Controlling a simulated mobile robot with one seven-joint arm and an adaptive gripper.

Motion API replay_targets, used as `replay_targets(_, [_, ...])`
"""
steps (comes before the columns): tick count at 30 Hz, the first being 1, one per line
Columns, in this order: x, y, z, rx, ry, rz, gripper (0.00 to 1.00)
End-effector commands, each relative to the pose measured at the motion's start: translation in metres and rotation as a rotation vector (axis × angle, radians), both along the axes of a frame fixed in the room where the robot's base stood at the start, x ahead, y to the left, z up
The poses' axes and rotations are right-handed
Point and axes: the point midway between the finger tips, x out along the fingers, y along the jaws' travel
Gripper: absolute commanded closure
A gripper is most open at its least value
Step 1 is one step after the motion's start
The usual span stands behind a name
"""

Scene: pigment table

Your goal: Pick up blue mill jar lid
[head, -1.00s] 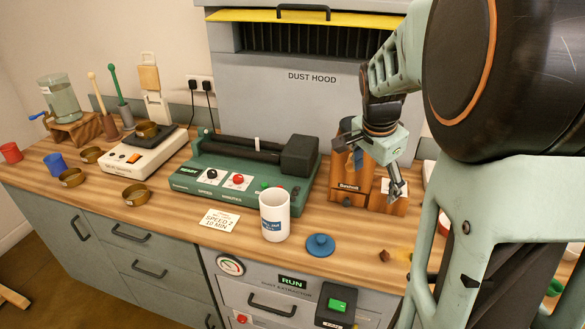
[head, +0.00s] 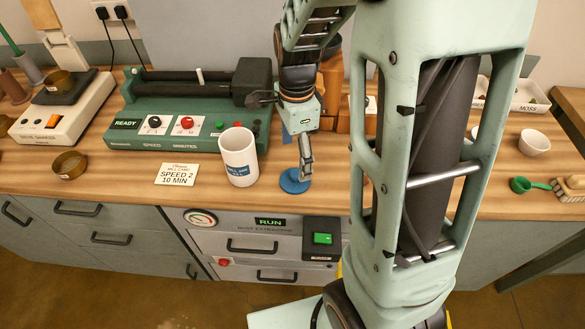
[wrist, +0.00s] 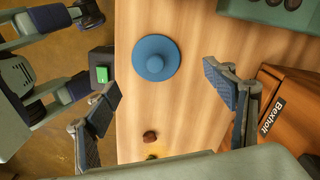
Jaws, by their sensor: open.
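The blue mill jar lid (head: 293,182) is a round disc with a central knob. It lies flat on the wooden bench near the front edge, right of the white mill jar (head: 238,160) with a blue label. In the wrist view the lid (wrist: 156,58) is fully visible, just beyond the fingers. My gripper (head: 306,172) is over the lid in the head view and hides part of it. In the wrist view my gripper (wrist: 163,92) is open, with its fingers wide apart and nothing between them.
The green mill (head: 190,105) stands behind the jar, and a note card (head: 177,174) lies left of it. An orange-brown block (wrist: 287,110) is close to the right finger in the wrist view. A small brown lump (wrist: 150,137) lies on the bench. Bench right of my arm holds bowls.

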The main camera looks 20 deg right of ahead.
Motion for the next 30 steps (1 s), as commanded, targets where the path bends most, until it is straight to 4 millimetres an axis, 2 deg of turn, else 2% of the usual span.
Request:
replay_targets(8, [-0.004,0.001,-0.024,-0.001,0.002,0.002,0.23])
replay_targets(15, [-0.008,0.003,-0.059,-0.001,0.001,0.0,0.23])
replay_targets(25, [-0.007,0.003,-0.065,0.0,-0.003,0.001,0.23])
replay_targets(30, [-0.007,0.003,-0.065,-0.001,-0.003,0.001,0.42])
